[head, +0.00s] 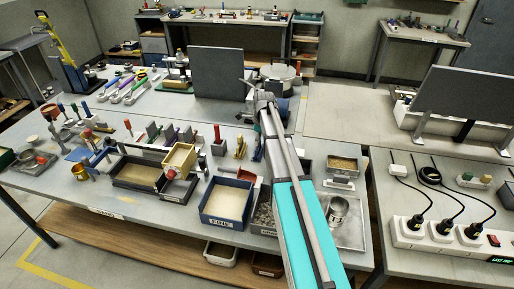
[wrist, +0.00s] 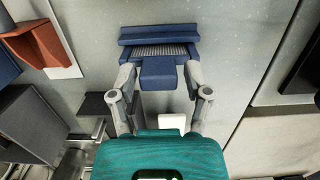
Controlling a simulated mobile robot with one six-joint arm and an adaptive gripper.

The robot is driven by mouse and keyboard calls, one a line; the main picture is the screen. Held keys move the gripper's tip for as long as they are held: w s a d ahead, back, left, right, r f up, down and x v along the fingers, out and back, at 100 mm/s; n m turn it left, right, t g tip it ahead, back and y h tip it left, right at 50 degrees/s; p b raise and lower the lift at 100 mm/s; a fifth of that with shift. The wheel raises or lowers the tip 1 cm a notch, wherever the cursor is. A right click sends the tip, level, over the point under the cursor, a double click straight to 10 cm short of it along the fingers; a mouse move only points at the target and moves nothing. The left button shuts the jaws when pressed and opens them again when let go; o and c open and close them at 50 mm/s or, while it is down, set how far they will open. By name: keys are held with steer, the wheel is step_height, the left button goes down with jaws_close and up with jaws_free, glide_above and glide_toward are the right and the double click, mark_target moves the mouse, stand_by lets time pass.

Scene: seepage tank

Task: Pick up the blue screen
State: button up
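The blue screen (wrist: 158,50) shows in the wrist view as a blue frame with a dark ribbed mesh and a square blue block (wrist: 158,73) on its near side. My gripper (wrist: 159,78) is open, with one finger on each side of the block. Gaps show between the fingers and the block, and nothing is held. I cannot tell the height of the fingers over the table. In the head view, my arm reaches over the table to its far part, and I cannot clearly make out the screen there.
A dark upright panel (head: 217,72) stands left of my gripper in the head view. A round grey device (head: 279,73) stands close behind it. Bins of material, including a blue-walled bin (head: 227,202), line the table's front. A second table with cables (head: 440,200) stands right.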

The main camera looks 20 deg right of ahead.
jaws_close()
steer(key=shift+r, duration=0.1)
step_height(320, 180, up, 3)
steer(key=p, duration=0.2)
steer(key=shift+f+p, duration=0.2)
steer(key=shift+p, duration=0.2)
steer(key=w+d+r+p, duration=0.8)
steer(key=d+r+p, duration=0.2)
steer(key=d, duration=0.1)
steer(key=shift+w+d, duration=0.15)
steer(key=shift+w, duration=0.05)
steer(key=shift+r, duration=0.1)
stand_by(0.3)
